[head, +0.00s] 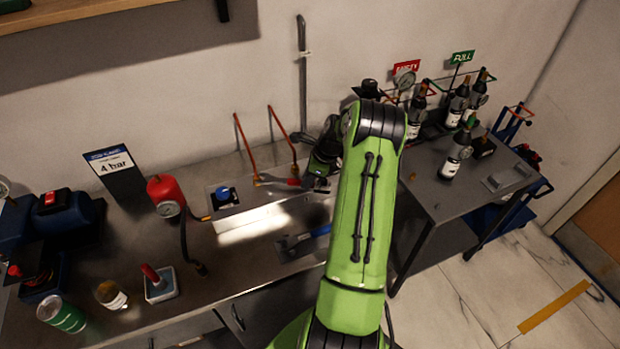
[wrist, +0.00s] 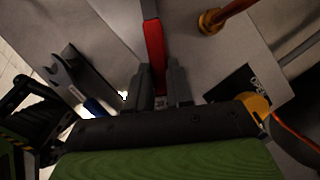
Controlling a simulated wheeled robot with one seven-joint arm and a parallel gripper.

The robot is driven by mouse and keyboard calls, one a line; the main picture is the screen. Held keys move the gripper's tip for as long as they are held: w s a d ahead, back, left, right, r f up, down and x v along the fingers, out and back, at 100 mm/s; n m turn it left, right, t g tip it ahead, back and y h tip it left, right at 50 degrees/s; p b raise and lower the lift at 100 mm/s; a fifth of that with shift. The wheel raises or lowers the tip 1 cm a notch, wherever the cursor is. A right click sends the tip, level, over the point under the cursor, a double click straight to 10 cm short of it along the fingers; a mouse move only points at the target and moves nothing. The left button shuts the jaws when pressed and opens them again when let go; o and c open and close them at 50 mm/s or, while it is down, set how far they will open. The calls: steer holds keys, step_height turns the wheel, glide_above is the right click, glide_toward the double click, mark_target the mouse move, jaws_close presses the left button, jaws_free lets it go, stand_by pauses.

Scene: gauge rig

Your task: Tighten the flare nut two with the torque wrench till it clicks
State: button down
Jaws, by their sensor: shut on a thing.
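My gripper (head: 312,178) is over the back of the bench, partly hidden by its own wrist. It is shut on a slim red-handled tool (wrist: 154,45), which runs out ahead of the fingers. In the head view the red handle (head: 292,182) points left towards the foot of the copper pipes. A brass flare nut (wrist: 210,21) on a copper pipe is right of the tool, apart from it. A blue-handled tool (head: 319,231) lies on the bench in front. I cannot tell which tool is the torque wrench, nor which nut is number two.
Left of the pipes are a blue knob (head: 223,193) and a red cylinder with a gauge (head: 166,196). A "4 bar" sign (head: 115,172) stands behind them. The bench front centre is fairly clear.

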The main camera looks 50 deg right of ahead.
steer(key=shift+w+a, duration=0.35)
steer(key=shift+w, duration=0.25)
steer(key=c, duration=1.5)
jaws_free()
jaws_close()
